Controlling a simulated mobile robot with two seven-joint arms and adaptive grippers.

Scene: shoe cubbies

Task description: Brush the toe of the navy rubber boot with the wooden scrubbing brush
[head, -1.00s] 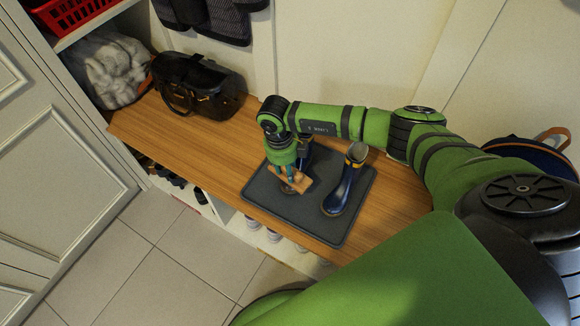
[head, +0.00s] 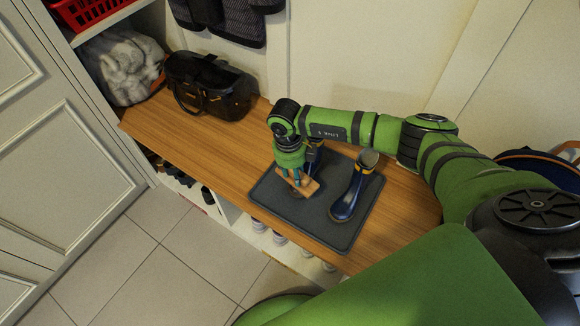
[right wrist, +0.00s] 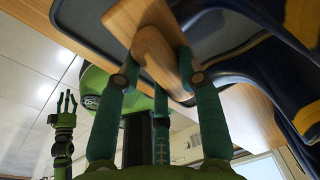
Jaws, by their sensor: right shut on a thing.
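My right gripper (head: 292,170) is shut on the wooden scrubbing brush (head: 303,187), low over the mat. In the right wrist view, the brush (right wrist: 156,58) sits between the teal fingers of my right gripper (right wrist: 158,78). Two navy rubber boots stand upright on the mat. One boot (head: 317,156) is just behind the brush and partly hidden by my gripper. The other boot (head: 352,190) stands apart to the right. Whether the bristles touch the near boot's toe is hidden. My left gripper (right wrist: 66,104) shows small in the right wrist view, empty, its fingers spread.
The dark grey mat (head: 332,235) lies on a wooden bench (head: 190,145). A black bag (head: 212,85) and a grey fluffy bundle (head: 122,65) are at the left. Shoes fill cubbies below. The bench between bag and mat is clear.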

